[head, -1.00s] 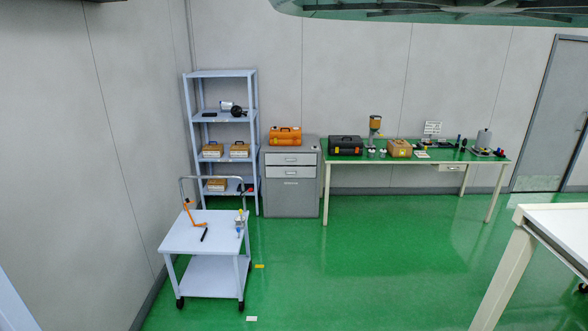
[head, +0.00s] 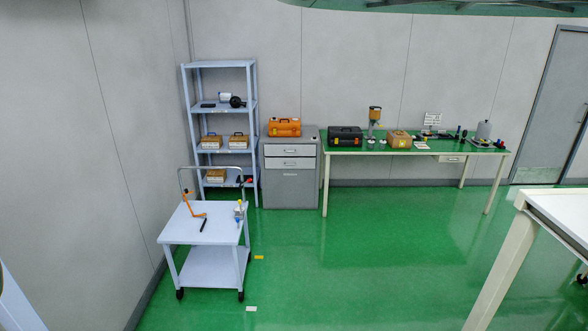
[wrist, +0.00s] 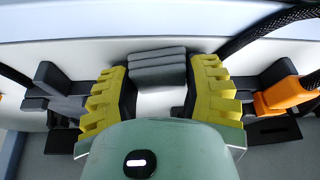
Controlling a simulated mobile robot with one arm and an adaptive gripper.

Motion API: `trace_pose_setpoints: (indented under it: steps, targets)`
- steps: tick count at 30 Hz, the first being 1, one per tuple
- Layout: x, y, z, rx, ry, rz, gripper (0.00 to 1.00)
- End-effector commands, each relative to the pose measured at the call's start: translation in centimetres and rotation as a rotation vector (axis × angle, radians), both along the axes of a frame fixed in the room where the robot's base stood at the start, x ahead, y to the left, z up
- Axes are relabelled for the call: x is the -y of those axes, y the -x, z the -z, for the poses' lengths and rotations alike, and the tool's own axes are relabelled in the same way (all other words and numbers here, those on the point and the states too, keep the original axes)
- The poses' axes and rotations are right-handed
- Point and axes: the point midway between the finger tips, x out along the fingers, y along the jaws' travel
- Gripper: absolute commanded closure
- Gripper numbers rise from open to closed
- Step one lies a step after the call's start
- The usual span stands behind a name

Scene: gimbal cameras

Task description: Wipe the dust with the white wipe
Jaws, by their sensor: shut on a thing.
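My gripper (wrist: 158,92) shows in the wrist view, with ridged yellow pads on both fingers. Between the fingers is a folded, layered piece that looks grey in the shade (wrist: 157,68); it appears to be the wipe, and the fingers are shut on it. A white patch shows just below it between the fingers; I cannot tell whether it is part of the wipe or a surface behind. A pale green rounded housing covers the lower middle of this view. The gripper is not in the head view. I cannot make out any dust in either view.
A white trolley (head: 190,228) with several small items stands at left. Behind are a shelf rack (head: 240,65), a grey drawer cabinet (head: 290,187) and a green-topped workbench (head: 350,151). A white table (head: 550,205) edges in at right. The green floor between is mostly clear.

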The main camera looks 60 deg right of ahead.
Motion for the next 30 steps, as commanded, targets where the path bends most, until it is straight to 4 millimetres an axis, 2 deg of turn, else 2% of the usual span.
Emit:
trace_pose_setpoints:
  steps: [6, 12, 25, 30]
  targets:
    - [1.6, -1.3, 0.3, 0.001, -0.004, 0.005, 0.73]
    - [2.4, -1.7, 0.0, 0.001, -0.002, 0.003, 0.73]
    - [2.3, -1.5, 0.4, -0.001, -0.001, 0.001, 0.73]
    - [1.2, -0.9, 0.2, 0.001, -0.002, -0.002, 0.73]
